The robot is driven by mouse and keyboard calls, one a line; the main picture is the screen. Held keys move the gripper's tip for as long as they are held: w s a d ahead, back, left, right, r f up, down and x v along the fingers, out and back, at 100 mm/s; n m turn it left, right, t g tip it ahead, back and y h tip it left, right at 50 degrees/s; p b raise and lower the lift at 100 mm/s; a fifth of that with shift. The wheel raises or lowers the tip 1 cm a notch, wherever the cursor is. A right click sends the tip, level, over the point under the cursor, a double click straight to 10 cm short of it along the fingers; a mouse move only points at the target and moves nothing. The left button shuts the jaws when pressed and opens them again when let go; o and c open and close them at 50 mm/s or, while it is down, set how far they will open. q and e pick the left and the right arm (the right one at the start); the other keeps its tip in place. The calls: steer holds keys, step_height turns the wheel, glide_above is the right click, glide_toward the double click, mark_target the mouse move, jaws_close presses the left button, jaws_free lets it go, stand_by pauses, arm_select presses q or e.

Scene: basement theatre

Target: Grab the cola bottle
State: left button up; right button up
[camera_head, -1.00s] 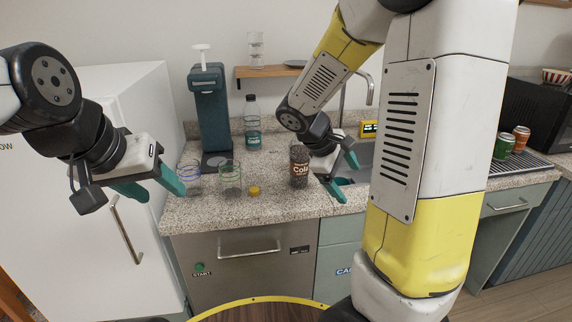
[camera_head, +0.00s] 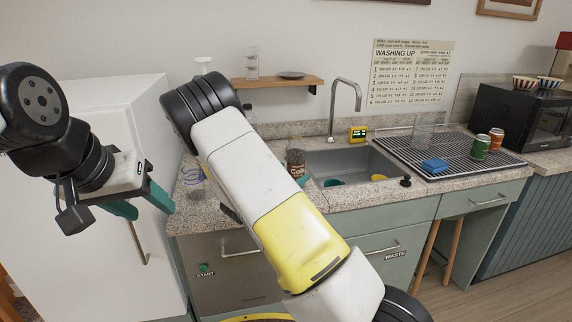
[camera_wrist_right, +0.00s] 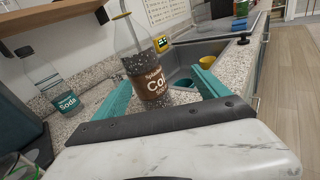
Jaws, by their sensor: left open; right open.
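The cola bottle (camera_head: 296,158) stands upright on the speckled counter by the sink's left edge. In the head view my arm mostly hides this gripper. My left gripper (camera_head: 152,210) is open and empty in front of the white fridge.
A soda bottle (camera_wrist_right: 55,84) with a teal label stands left of the cola in the wrist view. A clear glass (camera_head: 193,184) stands on the counter's left. The sink (camera_head: 350,162) lies right of the cola. Cans (camera_head: 481,146) and a blue sponge (camera_head: 434,165) are on the drying rack.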

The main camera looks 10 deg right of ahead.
mark_target(296, 163)
steer(key=shift+w+a+f+n+t+y, duration=0.3)
steer(key=shift+w+a+f+n+t, duration=0.15)
steer(key=shift+w+a+n+t, duration=0.4)
steer(key=shift+w, duration=0.25)
steer(key=x, duration=0.7)
steer(key=shift+d+r, duration=0.1)
steer(key=shift+d, duration=0.2)
jaws_close()
